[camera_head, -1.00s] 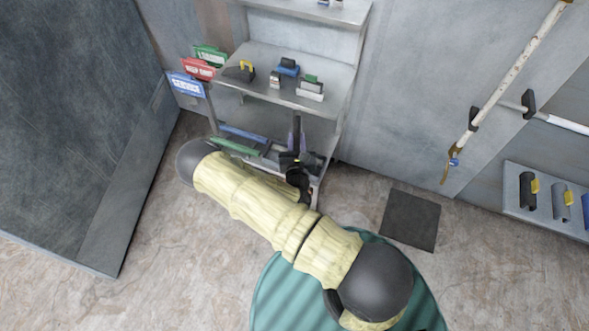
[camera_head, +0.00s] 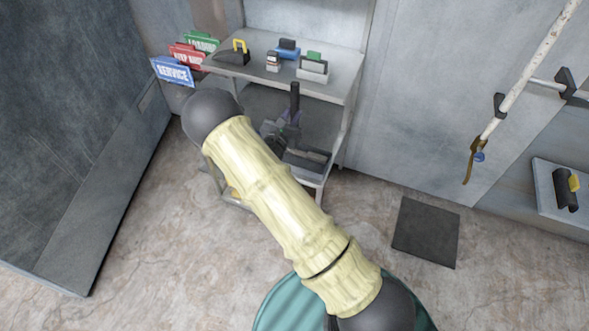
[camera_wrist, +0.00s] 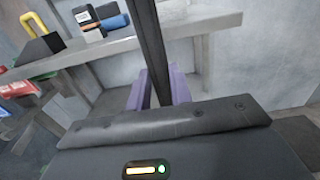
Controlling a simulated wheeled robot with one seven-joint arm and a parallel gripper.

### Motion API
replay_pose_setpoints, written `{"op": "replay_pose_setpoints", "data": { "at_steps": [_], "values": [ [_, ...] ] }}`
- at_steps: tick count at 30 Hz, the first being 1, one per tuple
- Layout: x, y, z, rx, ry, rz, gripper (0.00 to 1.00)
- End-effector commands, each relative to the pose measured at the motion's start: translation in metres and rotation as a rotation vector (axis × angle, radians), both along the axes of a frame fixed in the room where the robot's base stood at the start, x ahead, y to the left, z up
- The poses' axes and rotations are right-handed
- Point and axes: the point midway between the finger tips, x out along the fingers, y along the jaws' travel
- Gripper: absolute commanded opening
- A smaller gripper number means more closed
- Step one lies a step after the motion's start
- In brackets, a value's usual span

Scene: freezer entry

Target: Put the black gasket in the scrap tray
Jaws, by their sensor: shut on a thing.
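The black gasket, a long dark strip, stands upright in my gripper (camera_head: 291,128) in the head view. In the wrist view the gasket (camera_wrist: 152,45) runs up between the purple fingers of my gripper (camera_wrist: 158,90), which are shut on it. My gripper is in front of the shelf rack, below the upper shelf's front edge. A grey tray (camera_head: 308,162) lies on the low shelf, below and right of the gripper. I cannot tell whether it is the scrap tray. My arm hides the left part of that low shelf.
The upper shelf (camera_head: 345,88) holds a black block with a yellow handle (camera_head: 233,53), a blue item (camera_head: 287,48), a small bottle (camera_head: 272,63) and a grey bin (camera_head: 312,70). Coloured signs (camera_head: 174,71) stick out at left. A dark mat (camera_head: 426,231) lies on the floor.

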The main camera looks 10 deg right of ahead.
Motion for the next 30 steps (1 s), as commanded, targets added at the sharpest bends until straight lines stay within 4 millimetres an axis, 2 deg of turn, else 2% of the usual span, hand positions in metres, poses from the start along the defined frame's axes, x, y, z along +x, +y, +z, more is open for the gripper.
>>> {"op": "replay_pose_setpoints", "data": {
  "at_steps": [1, 14, 17, 24, 27, 30],
  "values": [
    [0.003, -0.001, -0.005, 0.002, -0.003, -0.006, 0.00],
    [0.005, -0.001, -0.002, -0.002, 0.001, -0.012, 0.00],
    [0.005, -0.001, -0.012, -0.001, 0.002, -0.012, 0.00],
    [0.005, -0.002, -0.056, -0.001, 0.002, -0.013, 0.00],
    [0.005, -0.001, -0.064, -0.001, 0.000, -0.013, 0.00],
    [0.005, -0.001, -0.064, -0.001, -0.002, -0.012, 0.00]
  ]
}}
